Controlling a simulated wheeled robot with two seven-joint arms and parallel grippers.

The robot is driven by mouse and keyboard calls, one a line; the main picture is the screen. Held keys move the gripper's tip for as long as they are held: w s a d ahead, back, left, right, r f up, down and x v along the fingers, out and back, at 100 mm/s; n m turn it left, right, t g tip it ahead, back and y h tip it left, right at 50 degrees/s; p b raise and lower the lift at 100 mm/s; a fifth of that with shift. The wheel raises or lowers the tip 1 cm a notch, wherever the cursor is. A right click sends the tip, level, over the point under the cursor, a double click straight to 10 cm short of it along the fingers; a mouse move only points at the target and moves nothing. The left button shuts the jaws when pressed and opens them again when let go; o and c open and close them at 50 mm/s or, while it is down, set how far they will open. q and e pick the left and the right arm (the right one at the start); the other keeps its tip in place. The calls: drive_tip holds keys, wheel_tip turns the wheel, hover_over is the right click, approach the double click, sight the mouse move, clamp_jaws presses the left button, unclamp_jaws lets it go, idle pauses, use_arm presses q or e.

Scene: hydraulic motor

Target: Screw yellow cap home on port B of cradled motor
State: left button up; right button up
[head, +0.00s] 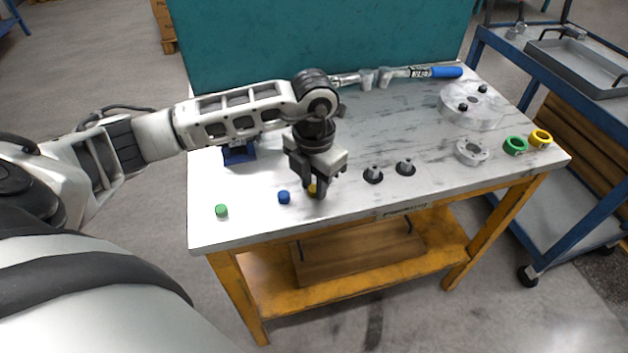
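The yellow cap (312,189) is small and sits near the table's front edge, partly hidden by my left gripper (309,190). The gripper points down with its fingertips at the cap. I cannot tell whether the fingers touch it or have closed on it. A blue block-like part (239,154), possibly the cradle, stands at the back left, partly covered by my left arm. I cannot make out the motor or its port B there. My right gripper is not in view.
A blue cap (284,197) and a green cap (221,210) stand left of the yellow one. Two dark-based fittings (373,174) stand to the right, with metal discs, green and yellow rings (540,138) beyond. A blue-handled wrench (446,72) lies at the back.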

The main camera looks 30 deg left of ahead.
sight(314, 188)
use_arm(q)
clamp_jaws()
drive_tip(key=shift+r+p, duration=2.2)
drive_tip(key=shift+r, duration=0.85)
